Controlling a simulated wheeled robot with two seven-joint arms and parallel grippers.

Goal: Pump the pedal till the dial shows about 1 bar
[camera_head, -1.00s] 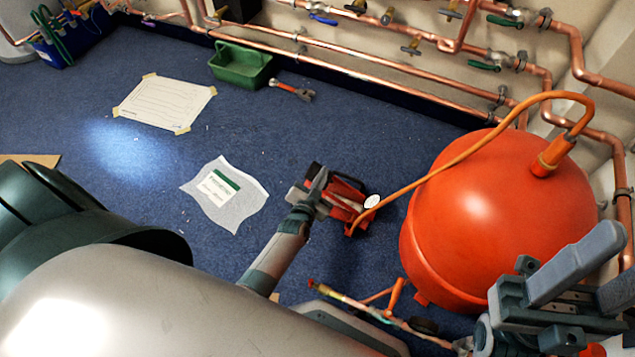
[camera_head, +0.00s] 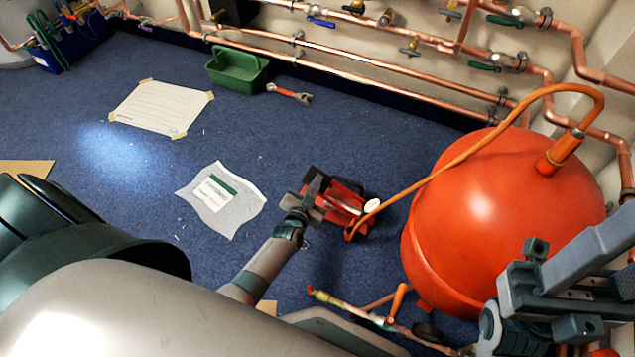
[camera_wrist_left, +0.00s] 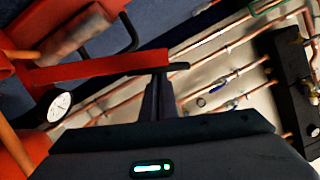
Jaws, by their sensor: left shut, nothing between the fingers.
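The red foot pump (camera_head: 346,207) stands on the blue carpet, left of the big orange tank. Its small white round dial (camera_head: 372,205) also shows in the left wrist view (camera_wrist_left: 60,106), with dark marks; I cannot read its needle for certain. My left gripper (camera_head: 313,188) is shut and empty, over the left side of the pump. In the left wrist view its fingers (camera_wrist_left: 157,92) are together beside the red pedal arm (camera_wrist_left: 95,72); I cannot tell whether they touch it. My right gripper (camera_head: 575,285) is at the lower right, in front of the tank; its jaw opening is unclear.
An orange hose (camera_head: 455,160) arches from the pump to the orange tank (camera_head: 490,225). A green tray (camera_head: 238,85), a wrench (camera_head: 290,94) and paper sheets (camera_head: 162,108) lie on the floor. Copper pipes (camera_head: 370,79) line the wall.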

